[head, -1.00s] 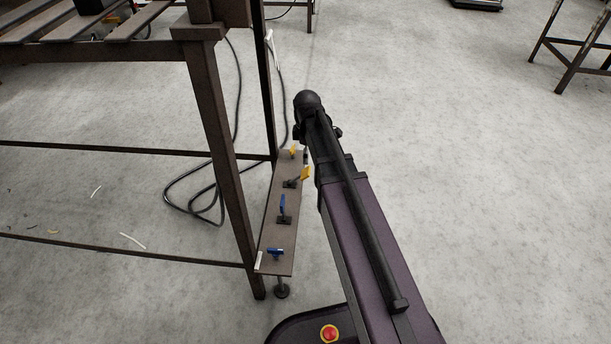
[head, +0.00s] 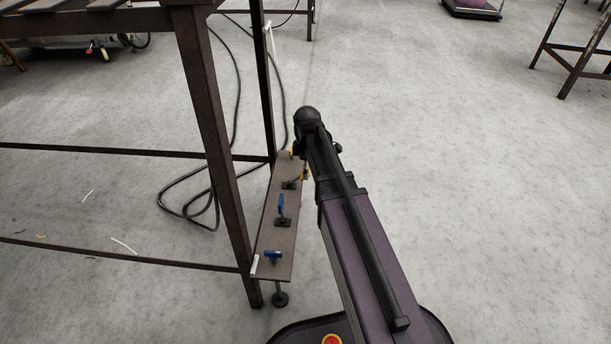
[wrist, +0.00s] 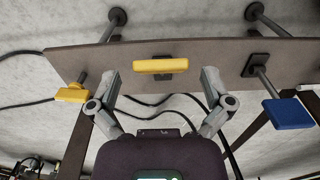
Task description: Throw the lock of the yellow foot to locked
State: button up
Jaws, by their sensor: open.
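In the wrist view a yellow lever handle (wrist: 160,66) lies crosswise on a dark plate (wrist: 215,58), between the fingers of my open gripper (wrist: 159,76) and just ahead of them. A second yellow handle (wrist: 73,93) hangs at the plate's left end, beside the left finger. A blue handle (wrist: 288,113) stands out on a rod to the right. In the head view my arm hides most of the yellow handles; a sliver of yellow (head: 306,174) shows at its edge. My gripper fingers are hidden there. I cannot tell which yellow lever is the foot's lock.
Two blue levers, an upright one (head: 281,205) and a nearer flat one (head: 272,257), sit on the plate's near half. A steel frame leg (head: 215,140) stands left of the plate. Black cable (head: 190,195) loops on the floor behind.

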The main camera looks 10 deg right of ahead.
jog(key=shift+f+b, duration=0.35)
jog(key=shift+f, duration=0.25)
jog(key=c, duration=1.3)
